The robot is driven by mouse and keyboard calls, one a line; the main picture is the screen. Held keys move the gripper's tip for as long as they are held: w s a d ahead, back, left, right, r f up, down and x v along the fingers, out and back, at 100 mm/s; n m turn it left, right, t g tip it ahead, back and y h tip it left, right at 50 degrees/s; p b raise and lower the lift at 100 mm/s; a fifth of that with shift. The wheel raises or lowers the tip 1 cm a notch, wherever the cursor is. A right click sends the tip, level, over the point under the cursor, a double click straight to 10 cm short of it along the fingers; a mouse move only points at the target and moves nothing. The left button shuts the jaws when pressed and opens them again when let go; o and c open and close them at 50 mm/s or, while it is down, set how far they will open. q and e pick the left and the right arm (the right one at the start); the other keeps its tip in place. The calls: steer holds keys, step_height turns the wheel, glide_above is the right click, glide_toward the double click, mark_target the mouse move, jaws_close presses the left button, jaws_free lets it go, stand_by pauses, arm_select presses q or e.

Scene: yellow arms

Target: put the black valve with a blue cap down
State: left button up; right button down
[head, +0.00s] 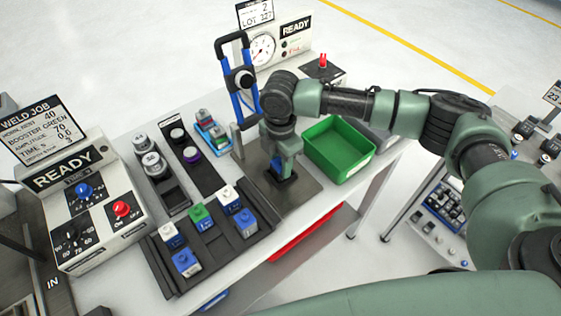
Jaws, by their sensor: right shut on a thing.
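My right gripper (284,178) points down over a dark grey metal plate (304,187) on the bench. It is shut on the black valve with a blue cap (278,167). Only a small blue and dark part of the valve shows between the fingers; the gripper hides the rest. The valve is at or just above the plate; I cannot tell whether it touches. My left gripper is not in view.
A green bin (338,150) stands right of the plate. A blue-handled frame (238,85) rises behind it. A rack of capped blocks (207,243) lies in front left, with trays of round parts (150,163) behind. The READY control box (85,205) stands at left.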

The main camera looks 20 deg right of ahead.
steer(key=c, duration=0.9)
jaws_free()
steer(key=shift+f, duration=0.1)
step_height(320, 180, up, 12)
steer(key=shift+r+b, duration=0.2)
steer(key=shift+b, duration=1)
steer(key=shift+s+f, duration=0.1)
steer(key=shift+f, duration=0.05)
